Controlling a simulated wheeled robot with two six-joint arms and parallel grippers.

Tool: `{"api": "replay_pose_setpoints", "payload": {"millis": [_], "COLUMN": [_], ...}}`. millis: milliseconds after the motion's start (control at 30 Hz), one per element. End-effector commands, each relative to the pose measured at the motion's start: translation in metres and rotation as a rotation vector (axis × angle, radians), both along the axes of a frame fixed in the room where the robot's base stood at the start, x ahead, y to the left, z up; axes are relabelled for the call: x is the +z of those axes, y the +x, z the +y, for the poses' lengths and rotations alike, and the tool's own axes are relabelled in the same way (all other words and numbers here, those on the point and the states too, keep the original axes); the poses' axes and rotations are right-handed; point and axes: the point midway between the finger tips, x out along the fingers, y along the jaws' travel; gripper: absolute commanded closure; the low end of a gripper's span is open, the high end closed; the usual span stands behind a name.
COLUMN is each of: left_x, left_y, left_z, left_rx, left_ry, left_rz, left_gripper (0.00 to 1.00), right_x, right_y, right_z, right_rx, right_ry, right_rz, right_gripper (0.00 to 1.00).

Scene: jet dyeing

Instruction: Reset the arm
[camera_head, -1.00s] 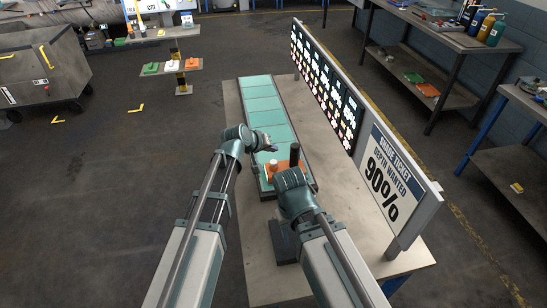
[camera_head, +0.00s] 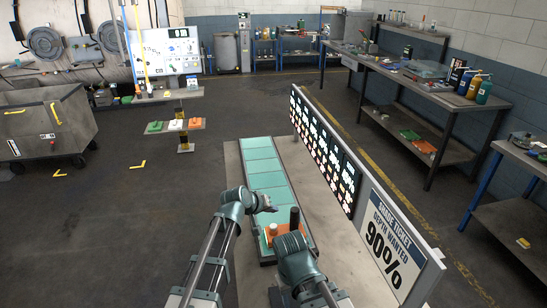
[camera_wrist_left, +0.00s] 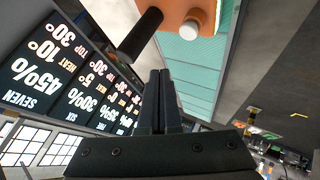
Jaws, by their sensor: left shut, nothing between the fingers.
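My left gripper (camera_head: 270,207) is above the green-panelled strip (camera_head: 264,167) on the table. In the left wrist view its two dark fingers (camera_wrist_left: 160,76) are together with nothing between them. The orange block (camera_head: 285,241) sits at the near end of the strip, with a black upright post (camera_head: 294,218) and a small white knob (camera_head: 272,230). It also shows beyond the fingertips in the left wrist view (camera_wrist_left: 175,12), apart from them. My right arm comes in at the bottom centre; its wrist hides its gripper.
A board (camera_head: 392,243) reading "90%" stands along the table's right side, joined to a dark chart panel (camera_head: 325,153). A grey cart (camera_head: 45,125) stands left. Shelved benches (camera_head: 440,100) line the right wall. Floor on the left is open.

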Motion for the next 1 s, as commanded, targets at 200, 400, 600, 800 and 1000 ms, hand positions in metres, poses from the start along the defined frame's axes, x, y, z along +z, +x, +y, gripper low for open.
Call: {"api": "replay_pose_setpoints", "payload": {"millis": [200, 400, 600, 800, 1000], "left_x": [-0.023, -0.055, -0.066, -0.065, -0.065], "left_y": [-0.062, -0.170, -0.250, -0.285, -0.289], "left_z": [-0.008, 0.005, 0.035, 0.053, 0.056], "left_rx": [-0.111, -0.283, -0.386, -0.420, -0.425], "left_ry": [0.131, 0.391, 0.606, 0.710, 0.725], "left_rz": [0.100, 0.297, 0.465, 0.551, 0.564], "left_gripper": [1.00, 1.00, 1.00, 1.00, 1.00], "right_x": [0.000, 0.000, 0.000, 0.000, 0.000], "right_y": [0.000, 0.000, 0.000, 0.000, 0.000], "right_z": [0.000, 0.000, 0.000, 0.000, 0.000], "right_rx": [0.000, 0.000, 0.000, 0.000, 0.000], "right_ry": [0.000, 0.000, 0.000, 0.000, 0.000], "right_rz": [0.000, 0.000, 0.000, 0.000, 0.000], "right_gripper": [0.50, 0.50, 0.50, 0.50, 0.50]}}
